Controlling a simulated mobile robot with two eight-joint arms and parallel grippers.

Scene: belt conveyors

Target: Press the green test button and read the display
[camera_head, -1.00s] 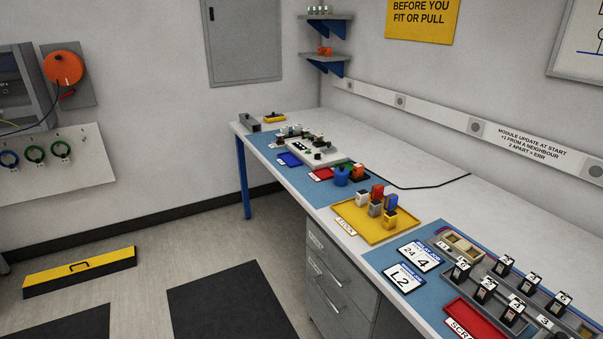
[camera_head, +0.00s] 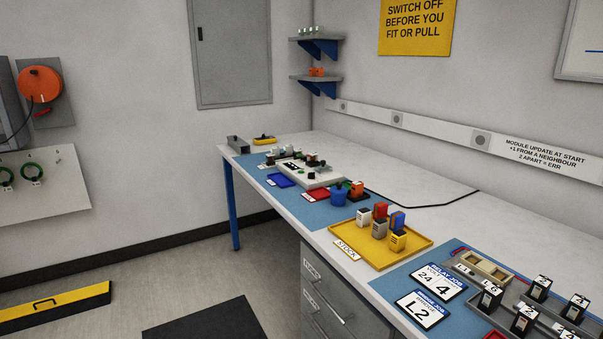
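Neither of my grippers is in view. A pale test board (camera_head: 312,175) with several small dark and white parts on it lies on the blue mat (camera_head: 328,209) at the far part of the bench. The parts are too small to tell a green test button or a display among them. In the near right, a grey rack (camera_head: 507,296) holds several black modules with white number labels. Two white cards, one reading "24 4" (camera_head: 438,283) and one reading "L2" (camera_head: 423,310), lie on the near blue mat.
A yellow stock tray (camera_head: 416,243) with several coloured blocks stands mid-bench. A blue cup (camera_head: 338,196) and blue and red trays sit near the board. A black cable crosses the bare bench top (camera_head: 400,180). A yellow-black step (camera_head: 55,306) lies on the floor.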

